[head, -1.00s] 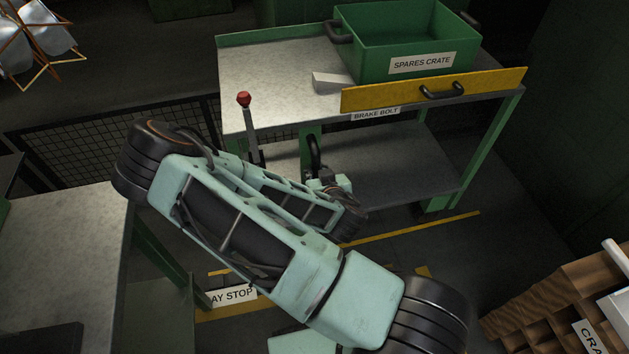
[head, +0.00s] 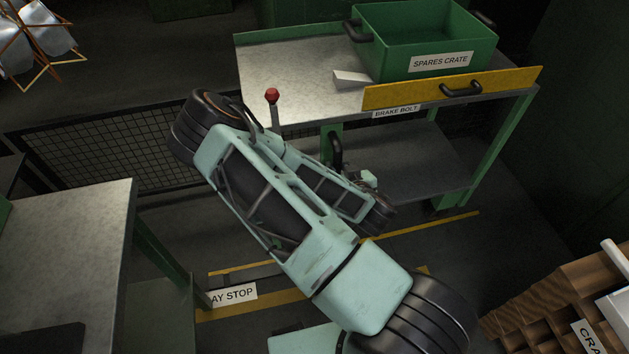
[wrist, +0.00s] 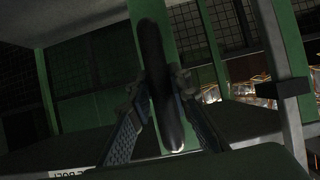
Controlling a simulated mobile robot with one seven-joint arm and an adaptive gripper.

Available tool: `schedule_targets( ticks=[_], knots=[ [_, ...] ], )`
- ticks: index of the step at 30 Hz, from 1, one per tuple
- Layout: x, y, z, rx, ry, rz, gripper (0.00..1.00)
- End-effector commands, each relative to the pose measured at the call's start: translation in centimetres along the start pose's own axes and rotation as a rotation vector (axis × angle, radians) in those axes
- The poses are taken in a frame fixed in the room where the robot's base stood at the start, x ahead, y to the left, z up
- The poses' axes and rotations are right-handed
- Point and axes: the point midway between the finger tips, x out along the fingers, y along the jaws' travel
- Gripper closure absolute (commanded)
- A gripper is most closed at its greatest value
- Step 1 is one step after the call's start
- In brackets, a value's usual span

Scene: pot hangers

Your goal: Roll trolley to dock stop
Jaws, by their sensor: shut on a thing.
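The trolley (head: 285,68) has a grey top, a green frame and a lower shelf, and stands at the upper middle of the head view. A dark upright handle (head: 336,150) is on its green post. My gripper (head: 366,181) is at this handle, partly hidden by my arm. In the wrist view my gripper (wrist: 158,88) is shut on the dark handle (wrist: 152,60), one finger on each side. A white label reading "AY STOP" (head: 232,295), its start hidden, is low on the left by yellow floor marks. I cannot make out the dock stop itself.
A green spares crate (head: 425,45) sits on the trolley, behind a yellow panel (head: 480,88) with a handle. A red-knobbed lever (head: 272,97) rises at its left. A grey table (head: 75,230) is at left, a mesh fence (head: 100,150) behind, wooden compartments (head: 560,290) at lower right.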

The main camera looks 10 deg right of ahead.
Motion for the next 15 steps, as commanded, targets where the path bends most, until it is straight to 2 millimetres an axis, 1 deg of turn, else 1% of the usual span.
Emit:
schedule_targets(
  ticks=[1, 15],
  knots=[
    [-0.1, 0.8, -0.1, 0.001, 0.0, 0.007, 1.0],
    [-0.1, 5.6, -0.1, 0.001, 0.0, 0.01, 1.0]
  ],
)
